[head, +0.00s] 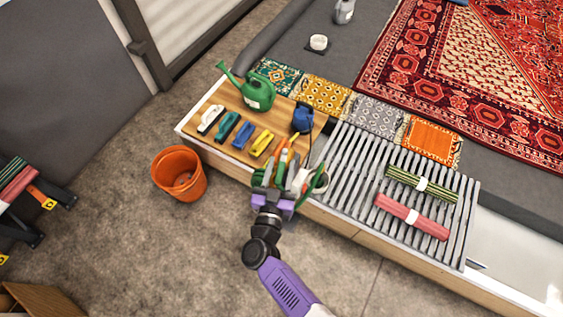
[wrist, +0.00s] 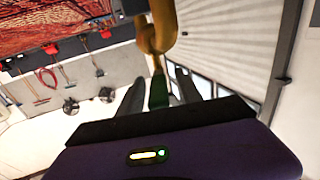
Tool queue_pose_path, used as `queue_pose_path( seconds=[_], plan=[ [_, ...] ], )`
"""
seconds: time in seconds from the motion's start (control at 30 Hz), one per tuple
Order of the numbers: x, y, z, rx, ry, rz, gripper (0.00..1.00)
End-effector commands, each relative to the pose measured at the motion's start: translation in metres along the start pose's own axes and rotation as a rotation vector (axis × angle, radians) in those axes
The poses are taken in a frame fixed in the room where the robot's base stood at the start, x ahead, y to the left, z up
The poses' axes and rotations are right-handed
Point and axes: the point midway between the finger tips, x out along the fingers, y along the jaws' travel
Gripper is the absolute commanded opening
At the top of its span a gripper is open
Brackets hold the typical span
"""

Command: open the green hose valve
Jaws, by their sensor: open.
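The green hose (head: 311,187) hangs in a loop at the bench's front edge, beside my gripper. A yellow-orange upright piece (head: 282,158) with green parts stands just beyond my gripper (head: 280,172). In the wrist view a yellow-orange curved piece (wrist: 157,32) rises ahead of the fingers, with a green part (wrist: 158,92) below it, between my open fingers (wrist: 160,88). I cannot tell which part is the valve handle or whether the fingers touch it. My gripper hides its base in the head view.
A wooden board (head: 215,140) holds a green watering can (head: 258,92), several coloured brushes and a blue jug (head: 303,118). A slatted rack (head: 350,165) with two rolled rugs lies right. An orange bucket (head: 179,173) stands on the floor at left. Floor in front is clear.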

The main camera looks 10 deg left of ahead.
Motion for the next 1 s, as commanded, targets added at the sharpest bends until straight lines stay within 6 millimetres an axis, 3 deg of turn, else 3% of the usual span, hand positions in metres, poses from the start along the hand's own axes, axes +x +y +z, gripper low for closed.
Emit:
queue_pose_path(
  seconds=[0.2,0.4,1.0],
  plan=[
    [-0.038,-0.001,0.001,0.001,-0.001,-0.002,0.42],
    [-0.061,0.0,0.0,0.0,0.0,-0.001,0.42],
    [-0.066,0.0,-0.001,-0.001,0.001,-0.001,0.42]
  ],
)
